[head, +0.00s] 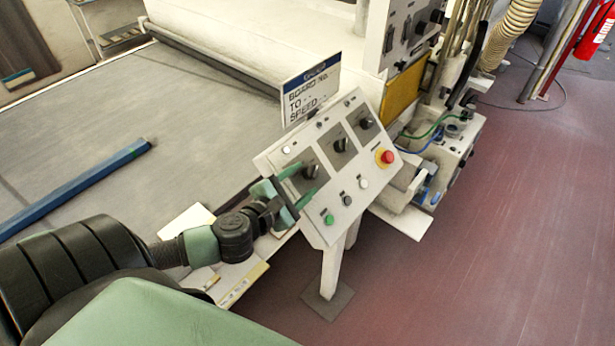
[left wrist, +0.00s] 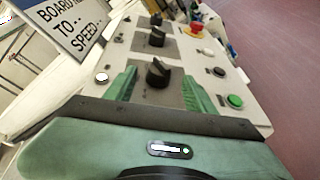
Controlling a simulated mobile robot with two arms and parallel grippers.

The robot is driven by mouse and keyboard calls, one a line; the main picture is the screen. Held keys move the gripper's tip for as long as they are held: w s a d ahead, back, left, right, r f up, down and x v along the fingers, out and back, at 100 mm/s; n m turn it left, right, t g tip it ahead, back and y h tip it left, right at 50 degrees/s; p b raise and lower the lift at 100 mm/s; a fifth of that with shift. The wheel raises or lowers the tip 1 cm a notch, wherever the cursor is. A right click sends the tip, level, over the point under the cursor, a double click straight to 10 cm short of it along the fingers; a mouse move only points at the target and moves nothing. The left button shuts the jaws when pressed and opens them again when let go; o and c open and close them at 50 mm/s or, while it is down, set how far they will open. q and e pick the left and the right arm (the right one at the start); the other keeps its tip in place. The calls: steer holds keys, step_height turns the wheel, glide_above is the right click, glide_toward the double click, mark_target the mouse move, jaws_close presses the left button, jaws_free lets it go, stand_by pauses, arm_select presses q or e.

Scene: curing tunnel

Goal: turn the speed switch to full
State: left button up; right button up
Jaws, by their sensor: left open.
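A sloped white control panel (head: 325,205) carries three black rotary switches in a row, each on a grey plate. The nearest switch (head: 311,172) shows in the left wrist view (left wrist: 158,73) between the green fingers of my left gripper (head: 298,184). The gripper is open, one finger on each side of the knob, with space between fingers and knob. The middle switch (head: 341,145) and far switch (head: 366,123) stand beyond it, also in the left wrist view. I cannot read the labels, so I cannot tell which is the speed switch. My right gripper is not in view.
The panel also has a red emergency button (head: 385,157), a green button (head: 329,219) and small white and black ones. A sign (head: 311,90) reading "BOARD... TO... SPEED" stands behind. A grey conveyor bed (head: 180,125) with a blue bar (head: 75,188) lies left. Red floor is clear right.

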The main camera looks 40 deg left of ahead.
arm_select(q)
steer(key=shift+b+v, duration=0.3)
steer(key=shift+v, duration=1.75)
